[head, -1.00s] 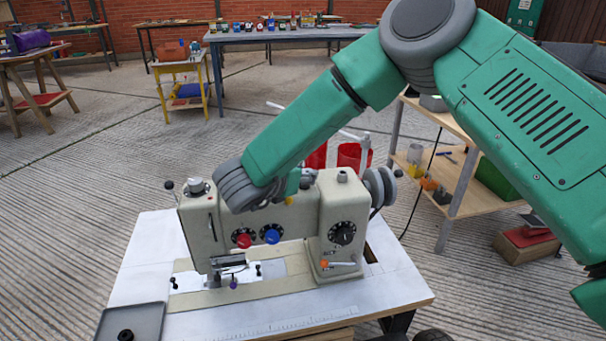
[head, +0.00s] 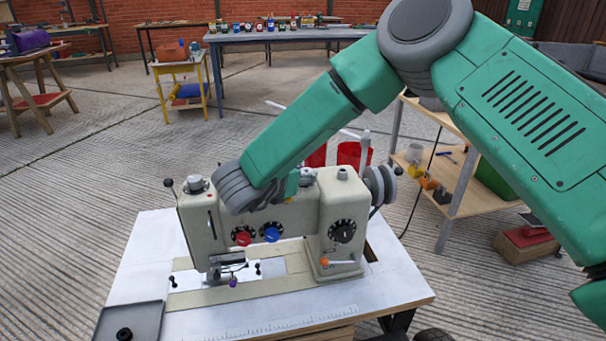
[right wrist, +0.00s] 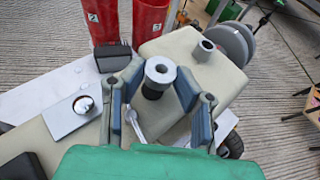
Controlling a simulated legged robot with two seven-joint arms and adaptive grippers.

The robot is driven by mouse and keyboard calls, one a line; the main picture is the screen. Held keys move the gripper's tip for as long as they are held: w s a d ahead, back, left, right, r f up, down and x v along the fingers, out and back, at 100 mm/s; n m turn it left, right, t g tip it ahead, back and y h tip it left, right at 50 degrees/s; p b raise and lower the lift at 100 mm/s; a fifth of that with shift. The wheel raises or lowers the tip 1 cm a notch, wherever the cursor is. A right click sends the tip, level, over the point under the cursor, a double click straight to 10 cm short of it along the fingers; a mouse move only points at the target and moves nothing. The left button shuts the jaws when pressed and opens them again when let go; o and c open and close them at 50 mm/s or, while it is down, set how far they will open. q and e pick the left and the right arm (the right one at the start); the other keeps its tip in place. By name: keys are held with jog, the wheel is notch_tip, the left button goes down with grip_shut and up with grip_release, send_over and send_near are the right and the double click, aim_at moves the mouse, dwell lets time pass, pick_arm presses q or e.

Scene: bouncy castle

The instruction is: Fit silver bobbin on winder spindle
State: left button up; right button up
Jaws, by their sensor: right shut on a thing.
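The cream sewing machine (head: 285,222) stands on a white-topped table. My right gripper (right wrist: 160,92) is over the machine's top, its two blue-padded fingers on either side of the silver bobbin (right wrist: 160,69). The bobbin is upright, with a pale ring-shaped top, a dark centre and a black part below it. It also shows as a small grey shape beside the gripper in the head view (head: 308,175). The winder spindle cannot be made out; whether the bobbin is on it or above it cannot be told. A silver lever (right wrist: 136,126) lies between the fingers. My left gripper is not in view.
A grey peg (right wrist: 205,46) stands on the machine's top close to the fingers. The handwheel (head: 380,186) is at the machine's right end. Red containers (head: 354,155) stand behind. A grey tray (head: 148,326) with a black ring-shaped piece (head: 124,334) is at front left.

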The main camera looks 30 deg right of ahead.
jog(key=shift+a+f, duration=0.1)
jog(key=shift+a, duration=0.2)
jog(key=shift+r, duration=0.25)
jog(key=shift+r, duration=0.15)
dwell(0.4)
jog(key=shift+f+b, duration=0.95)
jog(key=shift+f, duration=0.2)
dwell(1.8)
jog(key=o, duration=1.1)
jog(key=v, duration=1.2)
jog(key=shift+a+f, duration=0.1)
jog(key=shift+a, duration=0.05)
